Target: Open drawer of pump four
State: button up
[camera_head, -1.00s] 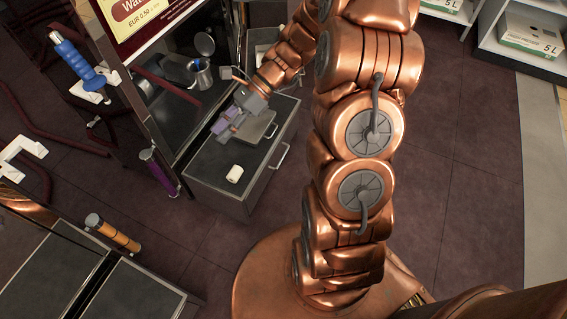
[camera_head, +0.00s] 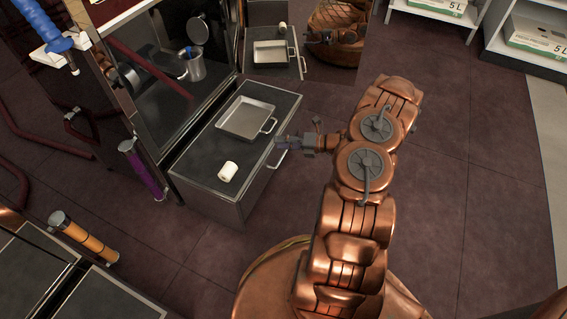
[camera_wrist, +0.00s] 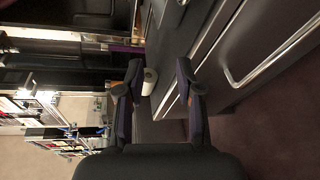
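The drawer unit (camera_head: 212,187) stands left of my arm, with a dark flat top and a grey front. Its bar handle (camera_head: 276,162) is on the front facing my arm; the handle (camera_wrist: 262,62) also runs large across the upper right of the wrist view. The drawer looks shut. My gripper (camera_head: 283,142) hovers by the front's upper edge near the handle, apparently not holding it. In the wrist view my gripper (camera_wrist: 158,78) has its two fingers apart with nothing between them gripped. No pump number is readable.
A metal tray (camera_head: 232,121) and a small white cylinder (camera_head: 229,171) sit on the unit's top. A metal jug (camera_head: 195,66) stands in the machine behind. Purple (camera_head: 146,172) and orange (camera_head: 84,236) handled tools are at left. The floor (camera_head: 470,190) at right is clear.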

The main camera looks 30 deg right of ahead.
aim_at(283, 156)
jog(key=s+d+f+m+t+h+b, duration=0.25)
jog(key=d+f+m, duration=0.3)
jog(key=f, duration=0.65)
jog(key=b+x, duration=0.1)
jog(key=x, duration=0.2)
jog(key=b+x, duration=0.2)
jog(key=x, duration=0.2)
jog(key=shift+w+d, duration=0.1)
jog(key=shift+d, duration=0.15)
grip_shut()
